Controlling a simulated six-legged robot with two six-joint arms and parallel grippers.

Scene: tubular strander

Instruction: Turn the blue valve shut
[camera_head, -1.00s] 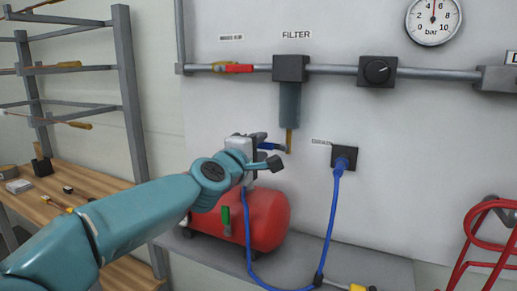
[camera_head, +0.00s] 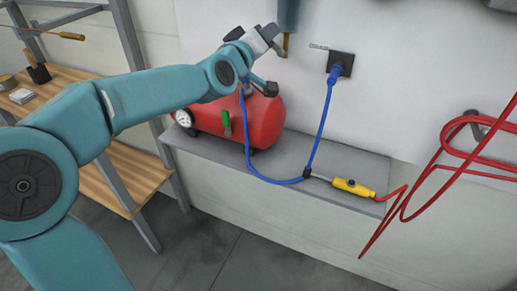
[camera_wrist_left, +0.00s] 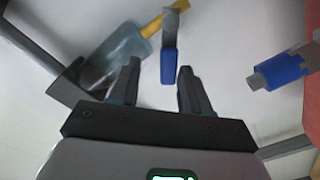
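In the left wrist view, the blue valve lever (camera_wrist_left: 169,66) hangs from a grey metal stem below a yellowish drain pipe (camera_wrist_left: 152,25) and the clear filter bowl (camera_wrist_left: 120,48). My left gripper (camera_wrist_left: 160,72) is open, with the lever showing between its two fingers and a gap on each side. How far the lever reaches in depth between them I cannot tell. In the head view, my left gripper (camera_head: 268,38) is beside the brass drain pipe (camera_head: 286,43) under the filter (camera_head: 288,14); the lever is hidden there. My right gripper is not in view.
A red compressor tank (camera_head: 262,120) stands on a grey shelf (camera_head: 330,160) below my left arm. Red hose (camera_head: 460,135) hangs at the right. A blue fitting (camera_wrist_left: 280,72) shows in the wrist view.

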